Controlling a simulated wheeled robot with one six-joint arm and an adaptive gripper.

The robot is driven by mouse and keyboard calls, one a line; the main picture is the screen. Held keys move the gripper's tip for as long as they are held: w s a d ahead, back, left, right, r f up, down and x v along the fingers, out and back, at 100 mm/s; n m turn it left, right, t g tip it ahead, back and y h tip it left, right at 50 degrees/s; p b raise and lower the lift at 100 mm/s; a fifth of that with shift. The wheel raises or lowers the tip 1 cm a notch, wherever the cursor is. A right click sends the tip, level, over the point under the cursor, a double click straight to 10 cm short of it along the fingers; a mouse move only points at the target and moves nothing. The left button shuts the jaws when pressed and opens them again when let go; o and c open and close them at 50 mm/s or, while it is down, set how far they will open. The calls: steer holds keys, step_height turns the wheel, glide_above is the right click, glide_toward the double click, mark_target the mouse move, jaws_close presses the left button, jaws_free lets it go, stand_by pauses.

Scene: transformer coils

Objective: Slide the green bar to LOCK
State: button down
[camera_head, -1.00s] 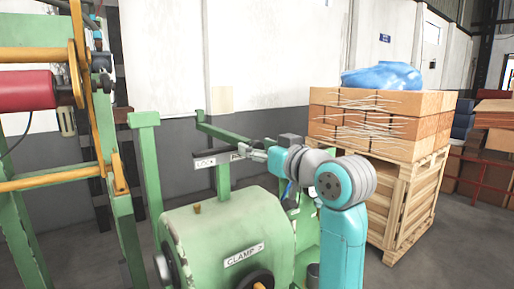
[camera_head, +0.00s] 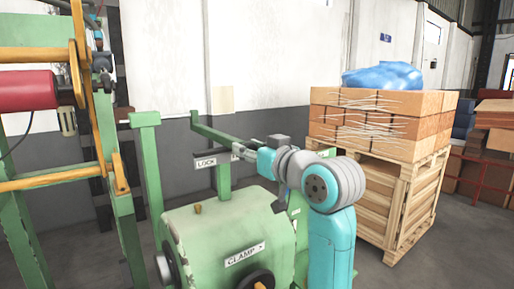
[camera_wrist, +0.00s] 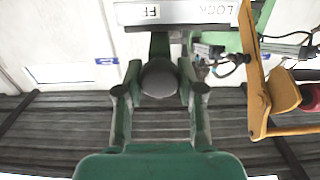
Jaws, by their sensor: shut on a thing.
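The green bar (camera_head: 215,135) runs from the upper left towards my gripper (camera_head: 246,152) in the head view, above the green machine. A white LOCK plate (camera_head: 205,162) is below it to the left. In the wrist view, which appears upside down, my two fingers (camera_wrist: 160,90) stand either side of a round grey end (camera_wrist: 158,79) on a dark green stem. My gripper is shut on the bar's end. The LOCK plate (camera_wrist: 215,11) is at the top right, with a second plate reading FF (camera_wrist: 153,12) on its left, partly cut off.
The green machine drum with a CLAMP label (camera_head: 244,255) stands below my arm. A yellow-and-green frame with a red roll (camera_head: 28,90) is at the left. A wooden crate (camera_head: 400,205) with stacked boxes stands at the right.

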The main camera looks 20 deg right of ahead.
steer(key=s+a, duration=0.2)
steer(key=a, duration=0.5)
steer(key=shift+s+a, duration=0.25)
steer(key=shift+a, duration=0.15)
steer(key=c, duration=0.7)
jaws_free()
steer(key=shift+a, duration=0.15)
steer(key=shift+s, duration=0.15)
steer(key=v, duration=1.1)
steer(key=shift+s, duration=0.35)
steer(key=shift+d, duration=0.25)
